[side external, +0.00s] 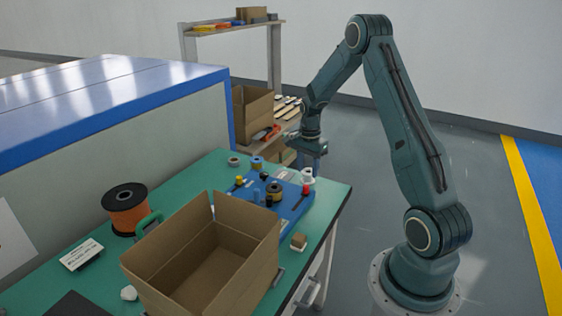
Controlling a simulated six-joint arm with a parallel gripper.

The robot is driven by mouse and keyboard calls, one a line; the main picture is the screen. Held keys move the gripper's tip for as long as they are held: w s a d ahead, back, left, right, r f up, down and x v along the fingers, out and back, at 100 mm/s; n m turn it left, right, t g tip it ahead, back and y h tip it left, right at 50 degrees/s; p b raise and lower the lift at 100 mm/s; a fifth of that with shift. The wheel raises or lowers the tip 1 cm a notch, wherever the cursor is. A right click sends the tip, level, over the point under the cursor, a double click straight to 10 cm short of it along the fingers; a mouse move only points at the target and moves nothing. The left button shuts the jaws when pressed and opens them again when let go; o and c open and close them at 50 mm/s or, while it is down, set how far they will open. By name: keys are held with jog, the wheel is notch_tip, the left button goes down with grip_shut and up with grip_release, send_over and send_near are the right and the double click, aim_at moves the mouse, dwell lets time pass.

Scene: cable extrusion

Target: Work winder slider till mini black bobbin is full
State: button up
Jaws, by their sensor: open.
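The winder is a blue plate (291,217) with several small parts on it, near the far right end of the green bench. A small dark bobbin (273,188) stands near its middle; its fill is too small to tell. A red-topped part (306,189) stands at the plate's right side; I cannot tell whether it is the slider. My gripper (317,166) is open, pointing down behind the winder at the bench's far right edge. It appears apart from the dark bobbin. Whether it touches anything is too small to tell.
A large open cardboard box (205,262) stands at the front. An orange cable spool (125,212) and a white label card (81,254) are left of it. A white spool (308,176) stands close by my gripper. A brown block (299,242) lies near the right edge.

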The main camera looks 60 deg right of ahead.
aim_at(306, 185)
notch_tip(306, 185, up, 8)
jog(key=shift+f, duration=0.25)
dwell(0.4)
jog(key=s+a+r+n+t+h, duration=0.1)
jog(key=s+a+r+n, duration=0.1)
jog(key=a+r+n, duration=0.45)
jog(key=s+a+r+n+t, duration=0.1)
jog(key=s+a+r+n, duration=0.15)
jog(key=a+r, duration=0.7)
jog(key=s+a+n+t+y, duration=0.1)
jog(key=s+a+n+t, duration=0.2)
jog(key=s+a+n, duration=0.8)
jog(key=shift+s+a+r+t, duration=0.3)
jog(key=shift+s+a+r, duration=0.05)
jog(key=shift+s+a, duration=1.4)
